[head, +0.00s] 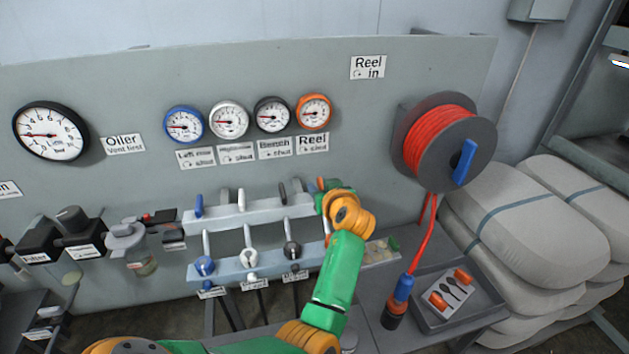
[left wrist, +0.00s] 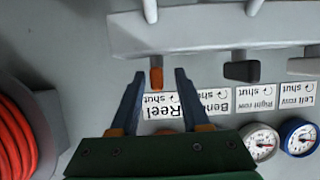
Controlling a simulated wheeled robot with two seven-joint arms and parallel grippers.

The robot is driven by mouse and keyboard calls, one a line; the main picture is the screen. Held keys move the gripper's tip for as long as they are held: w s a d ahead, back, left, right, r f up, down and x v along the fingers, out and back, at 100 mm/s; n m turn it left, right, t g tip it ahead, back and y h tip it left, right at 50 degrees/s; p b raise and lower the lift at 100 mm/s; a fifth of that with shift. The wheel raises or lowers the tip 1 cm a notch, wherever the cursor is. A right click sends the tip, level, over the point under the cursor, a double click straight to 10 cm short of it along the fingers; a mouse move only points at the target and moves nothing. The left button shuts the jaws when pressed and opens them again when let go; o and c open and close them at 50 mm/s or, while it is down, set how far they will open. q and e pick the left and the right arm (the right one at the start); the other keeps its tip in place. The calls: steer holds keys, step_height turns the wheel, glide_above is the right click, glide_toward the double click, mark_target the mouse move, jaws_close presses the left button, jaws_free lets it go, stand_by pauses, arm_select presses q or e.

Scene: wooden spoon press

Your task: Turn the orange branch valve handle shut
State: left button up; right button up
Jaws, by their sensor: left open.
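The orange branch valve handle (left wrist: 156,78) shows in the left wrist view. It sticks out from a pale manifold bar (left wrist: 190,35), above an upside-down "Reel shut" label (left wrist: 160,106). My left gripper (left wrist: 160,73) is open, with one dark finger on each side of the handle and a visible gap on both sides. In the head view my left gripper (head: 326,188) is at the right end of the upper manifold bar (head: 250,213). My own wrist and green forearm largely hide it and the handle there. My right gripper is not in view.
Blue (head: 199,206), white and black branch handles stand along the bar to the left. Gauges are on the panel above. A red hose reel (head: 440,140) is at right, with a grey tray (head: 428,318) below it. Stacked sacks (head: 540,215) fill the far right.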

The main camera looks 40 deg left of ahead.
arm_select(q)
steer(key=shift+x, duration=0.75)
steer(key=v, duration=0.2)
steer(key=shift+s+d+r, duration=0.1)
steer(key=shift+d+r, duration=0.15)
steer(key=shift+d, duration=0.15)
steer(key=c, duration=0.5)
steer(key=shift+s+d+r, duration=0.1)
steer(key=shift+d, duration=0.05)
jaws_close()
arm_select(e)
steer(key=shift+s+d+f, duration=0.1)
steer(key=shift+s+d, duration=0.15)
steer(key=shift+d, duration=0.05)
